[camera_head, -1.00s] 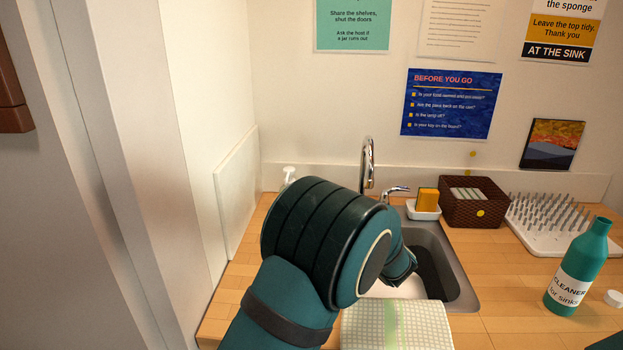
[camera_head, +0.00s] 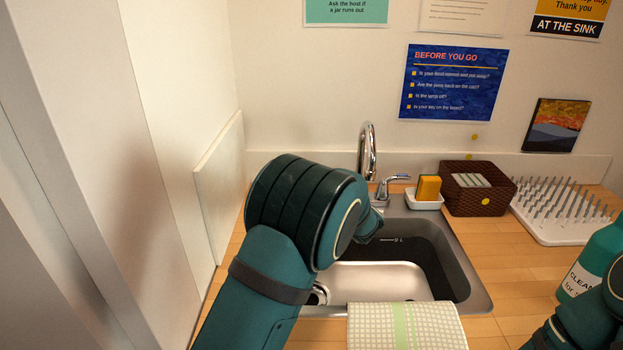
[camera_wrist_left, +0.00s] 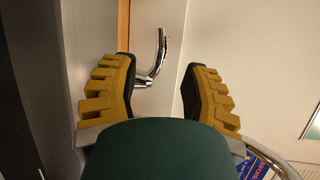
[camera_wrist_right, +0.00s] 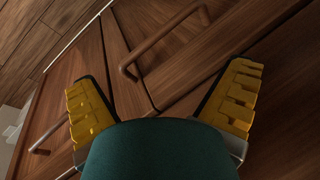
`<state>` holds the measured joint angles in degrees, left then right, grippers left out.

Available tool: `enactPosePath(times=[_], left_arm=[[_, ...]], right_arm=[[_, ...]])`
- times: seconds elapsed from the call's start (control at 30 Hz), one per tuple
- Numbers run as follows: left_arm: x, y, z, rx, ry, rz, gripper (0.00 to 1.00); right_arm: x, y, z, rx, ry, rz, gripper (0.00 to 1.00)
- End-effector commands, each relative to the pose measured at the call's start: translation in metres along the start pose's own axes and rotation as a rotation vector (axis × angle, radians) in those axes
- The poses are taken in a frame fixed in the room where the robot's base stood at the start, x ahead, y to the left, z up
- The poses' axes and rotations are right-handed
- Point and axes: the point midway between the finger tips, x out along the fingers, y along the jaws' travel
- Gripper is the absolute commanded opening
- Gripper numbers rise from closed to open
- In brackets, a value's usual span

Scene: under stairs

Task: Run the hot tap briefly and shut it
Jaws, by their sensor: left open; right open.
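The chrome tap spout (camera_head: 368,150) stands at the back of the steel sink (camera_head: 476,290) in the head view. A chrome lever (camera_head: 393,183) shows at the right of its foot. The area left of the foot is hidden by my left arm. In the left wrist view, my left gripper (camera_wrist_left: 160,78) is open, with a bent chrome lever (camera_wrist_left: 160,55) in the gap between its fingers, seemingly untouched. I cannot tell which lever this is. No running water is visible. My right gripper (camera_wrist_right: 160,78) is open and empty, facing wooden cupboard fronts.
A sponge (camera_head: 429,188) in a white dish, a brown basket (camera_head: 474,203) and a spiked drying rack (camera_head: 560,212) stand right of the tap. A green cleaner bottle (camera_head: 592,265) is at the right. A checked cloth (camera_head: 375,328) lies at the sink's front edge. A wall closes the left side.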

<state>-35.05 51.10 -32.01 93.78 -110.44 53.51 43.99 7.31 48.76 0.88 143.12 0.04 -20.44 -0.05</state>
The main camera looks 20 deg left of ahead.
Motion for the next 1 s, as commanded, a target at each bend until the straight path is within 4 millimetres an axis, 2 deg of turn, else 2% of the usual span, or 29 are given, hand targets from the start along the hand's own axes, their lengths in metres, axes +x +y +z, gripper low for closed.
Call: enactPosePath(times=[0.03, 0.2, 0.4, 0.6, 0.93, 1.0], left_arm=[[0.012, 0.001, 0.001, 0.0, -0.003, -0.002, 0.46], [0.045, 0.001, 0.001, 0.0, -0.002, -0.002, 0.46], [0.075, 0.0, 0.0, 0.0, -0.001, -0.001, 0.46], [0.089, 0.0, 0.0, 0.002, 0.001, -0.001, 0.46], [0.091, 0.0, 0.0, 0.001, 0.001, -0.001, 0.45], [0.091, 0.0, 0.0, 0.001, 0.001, -0.001, 0.2]], right_arm=[[0.001, 0.0, 0.0, 0.0, 0.001, 0.0, 1.0], [0.003, 0.001, -0.001, -0.001, 0.002, 0.0, 1.0], [0.004, 0.001, -0.001, -0.001, 0.003, 0.0, 1.0], [0.004, 0.001, -0.001, -0.001, 0.003, 0.0, 1.0], [0.004, 0.001, -0.001, -0.001, 0.003, 0.0, 1.0], [0.004, 0.001, -0.001, -0.001, 0.003, 0.0, 1.0]])
